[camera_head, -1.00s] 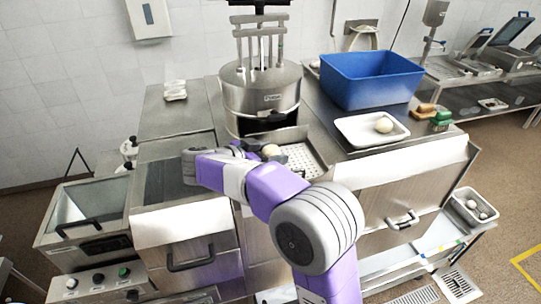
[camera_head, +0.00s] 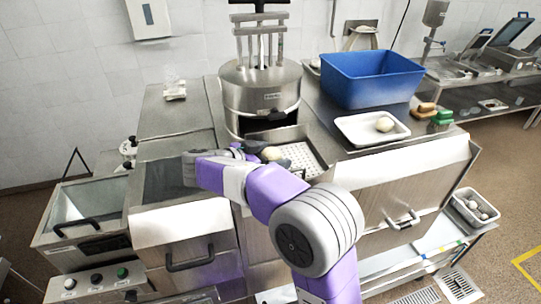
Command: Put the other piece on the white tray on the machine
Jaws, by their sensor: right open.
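The white tray (camera_head: 350,130) lies on the steel counter right of the machine, with one pale round piece (camera_head: 385,124) on it. The machine (camera_head: 262,95) is a round steel unit with a dark opening at its front. Another pale round piece (camera_head: 271,153) is at the perforated plate (camera_head: 308,160) in front of that opening. My right gripper (camera_head: 266,156) is open around or right beside this piece; its fingers are small and partly hidden, so contact cannot be told. My left gripper is not in view.
A blue bin (camera_head: 370,78) stands behind the white tray. A green and an orange-brown item (camera_head: 427,110) lie right of the tray. A bin with pale round pieces (camera_head: 474,205) is on the lower shelf at right. The left counter top (camera_head: 178,115) is mostly clear.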

